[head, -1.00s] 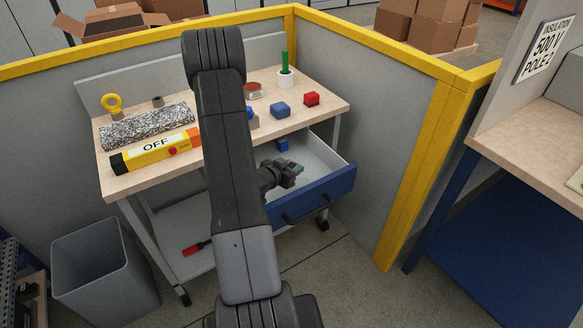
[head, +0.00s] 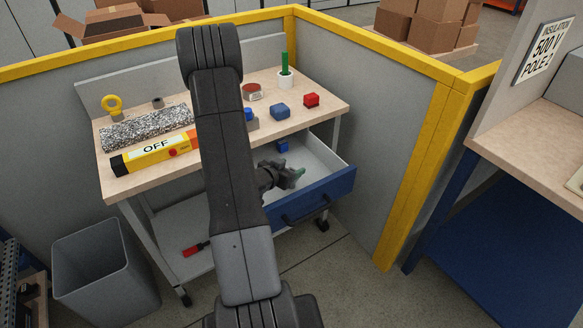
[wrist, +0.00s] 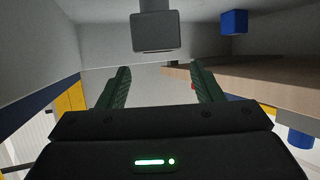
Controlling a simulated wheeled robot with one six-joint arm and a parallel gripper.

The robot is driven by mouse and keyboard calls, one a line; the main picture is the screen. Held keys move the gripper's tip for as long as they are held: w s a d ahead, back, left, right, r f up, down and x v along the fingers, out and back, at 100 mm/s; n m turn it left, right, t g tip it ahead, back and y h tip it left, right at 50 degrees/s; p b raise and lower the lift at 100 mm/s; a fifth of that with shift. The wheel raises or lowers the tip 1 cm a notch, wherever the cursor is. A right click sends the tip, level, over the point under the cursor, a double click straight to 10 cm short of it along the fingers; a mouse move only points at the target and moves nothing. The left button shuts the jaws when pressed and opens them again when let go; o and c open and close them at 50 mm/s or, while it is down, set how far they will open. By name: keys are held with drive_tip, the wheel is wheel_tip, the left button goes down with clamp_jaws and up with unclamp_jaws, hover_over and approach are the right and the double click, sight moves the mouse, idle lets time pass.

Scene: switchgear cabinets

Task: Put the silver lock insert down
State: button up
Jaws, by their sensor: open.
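My gripper (head: 298,174) is over the open blue-fronted drawer (head: 312,196) in the head view. In the wrist view its two green fingers (wrist: 161,72) stand wide apart, with nothing between them. A grey block, which looks like the silver lock insert (wrist: 156,32), is just beyond the fingertips, centred on the gap and apart from them. It appears to rest in the drawer. I cannot make it out in the head view, where my gripper and arm cover part of the drawer.
A blue block (head: 283,146) lies at the back of the drawer. A yellow-framed partition (head: 420,150) stands to the right.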

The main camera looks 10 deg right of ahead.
drive_tip(key=v, duration=0.6)
drive_tip(key=shift+s+a, duration=0.2)
idle(0.8)
